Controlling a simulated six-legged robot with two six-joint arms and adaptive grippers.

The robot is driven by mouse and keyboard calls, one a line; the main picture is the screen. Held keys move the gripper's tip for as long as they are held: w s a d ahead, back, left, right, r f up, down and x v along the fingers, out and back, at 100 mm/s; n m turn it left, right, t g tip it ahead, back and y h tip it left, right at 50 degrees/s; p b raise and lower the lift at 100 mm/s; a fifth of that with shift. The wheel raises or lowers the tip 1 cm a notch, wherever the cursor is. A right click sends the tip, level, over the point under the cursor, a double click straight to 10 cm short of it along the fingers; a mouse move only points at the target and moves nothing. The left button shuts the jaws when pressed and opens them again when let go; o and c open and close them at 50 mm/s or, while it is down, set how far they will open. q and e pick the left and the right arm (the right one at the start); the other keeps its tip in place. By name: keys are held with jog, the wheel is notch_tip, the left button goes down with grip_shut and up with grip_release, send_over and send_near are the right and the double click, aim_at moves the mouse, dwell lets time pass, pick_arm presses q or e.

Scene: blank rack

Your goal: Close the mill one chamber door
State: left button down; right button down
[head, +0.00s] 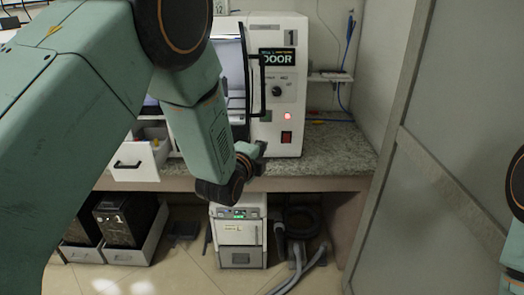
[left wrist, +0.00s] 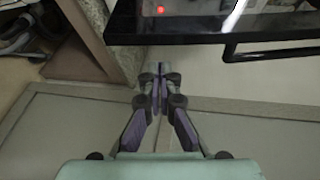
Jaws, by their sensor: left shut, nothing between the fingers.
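Mill one is the white machine (head: 292,95) marked 1 on the counter, with a display reading DOOR and a lit red light. Its chamber door (head: 246,75) stands open, swung out toward me, with a black bar handle (head: 263,85). My left arm hides part of the door and chamber. My left gripper (head: 258,150) is shut and empty, low by the door's bottom end. In the left wrist view, the shut fingers (left wrist: 160,78) are apart from the dark door edge (left wrist: 190,38) and its handle (left wrist: 265,50). My right gripper is out of view.
The granite counter (head: 340,150) is clear right of the mill, apart from small items at the back. An open white drawer (head: 135,160) is at left. A grey panel (head: 440,190) stands at right. Below are a small white unit (head: 238,232) and hoses (head: 300,255).

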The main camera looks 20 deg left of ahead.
pick_arm(q)
jog(key=shift+s+a, duration=0.25)
jog(key=shift+a, duration=1.05)
